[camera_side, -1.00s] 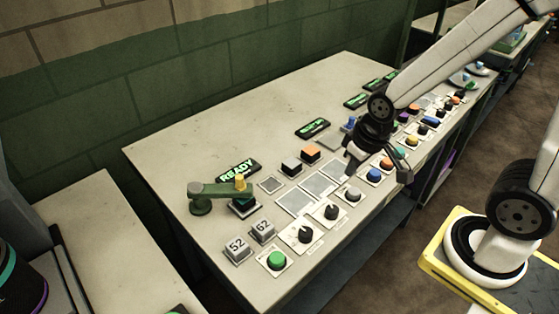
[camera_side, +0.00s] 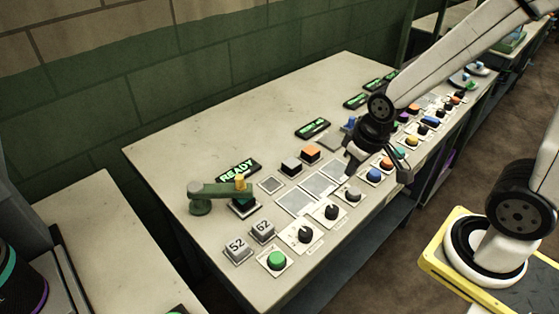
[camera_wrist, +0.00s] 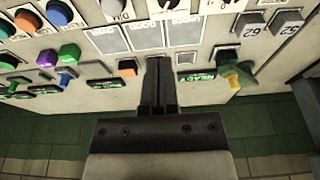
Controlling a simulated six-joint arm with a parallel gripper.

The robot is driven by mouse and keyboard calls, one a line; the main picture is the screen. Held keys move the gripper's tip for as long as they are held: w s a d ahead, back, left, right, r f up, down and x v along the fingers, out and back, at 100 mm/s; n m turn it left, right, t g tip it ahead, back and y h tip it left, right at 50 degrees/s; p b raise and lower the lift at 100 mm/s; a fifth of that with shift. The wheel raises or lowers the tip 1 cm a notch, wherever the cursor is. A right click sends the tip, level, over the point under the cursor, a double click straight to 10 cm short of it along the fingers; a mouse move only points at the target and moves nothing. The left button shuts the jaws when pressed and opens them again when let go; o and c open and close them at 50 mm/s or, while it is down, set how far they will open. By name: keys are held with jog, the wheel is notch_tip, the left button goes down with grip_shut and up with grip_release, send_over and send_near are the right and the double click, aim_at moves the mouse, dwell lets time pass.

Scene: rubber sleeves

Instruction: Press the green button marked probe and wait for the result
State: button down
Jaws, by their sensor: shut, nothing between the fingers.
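A round green button (camera_side: 277,260) sits on a white plate at the near front edge of the bench, beside two black knobs. Its label is too small to read. My gripper (camera_side: 353,166) is shut and empty above the panels, well to the right of and behind this button. In the wrist view my shut fingers (camera_wrist: 158,68) show over the bench. There the number blocks (camera_wrist: 250,24) and the READY display (camera_wrist: 198,76) lie to the right of them. This button does not show clearly in the wrist view. The display (camera_side: 238,171) reads READY in green in the side view.
A green lever arm with a yellow knob (camera_side: 240,183) stands behind the number blocks (camera_side: 236,249). An orange cube (camera_side: 310,153), grey pads (camera_side: 295,202) and coloured buttons (camera_side: 374,174) run along the bench. The left of the bench top (camera_side: 190,135) is clear.

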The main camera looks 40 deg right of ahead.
jog(key=shift+a, duration=0.1)
jog(key=m+t+y, duration=0.1)
jog(key=m+t, duration=0.6)
jog(key=m, duration=0.1)
send_over(279, 260)
jog(key=shift+f, duration=1.05)
jog(key=shift+f, duration=0.2)
jog(key=shift+f, duration=4.2)
